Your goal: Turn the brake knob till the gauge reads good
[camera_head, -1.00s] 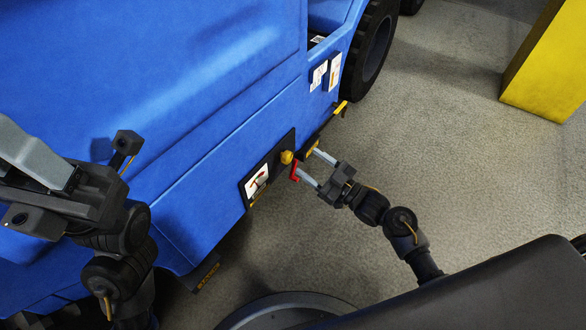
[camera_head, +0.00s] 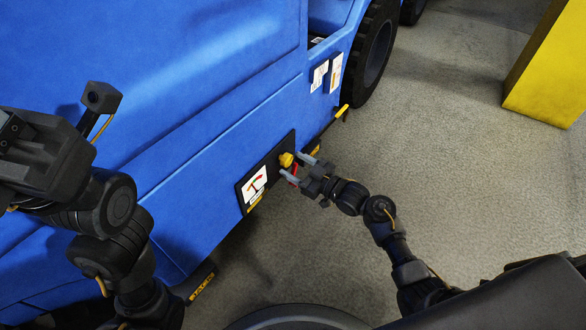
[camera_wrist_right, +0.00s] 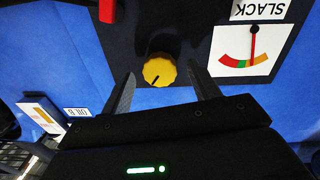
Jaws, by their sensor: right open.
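The yellow brake knob (camera_head: 286,159) sits on a dark panel on the side of the blue machine. In the right wrist view the knob (camera_wrist_right: 159,71) shows a dark pointer mark. The gauge (camera_head: 254,184) is a white plate beside it; in the right wrist view the gauge (camera_wrist_right: 243,48) appears upside down, with its needle just right of the green band and a label reading SLACK. My right gripper (camera_head: 291,164) is open, its fingers on either side of the knob; contact cannot be made out. My left gripper's body (camera_head: 35,150) is at the left edge, its fingers out of sight.
A red part (camera_head: 293,171) is beside the knob, partly behind the right gripper. A black wheel (camera_head: 372,50) and a yellow block (camera_head: 548,70) are beyond.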

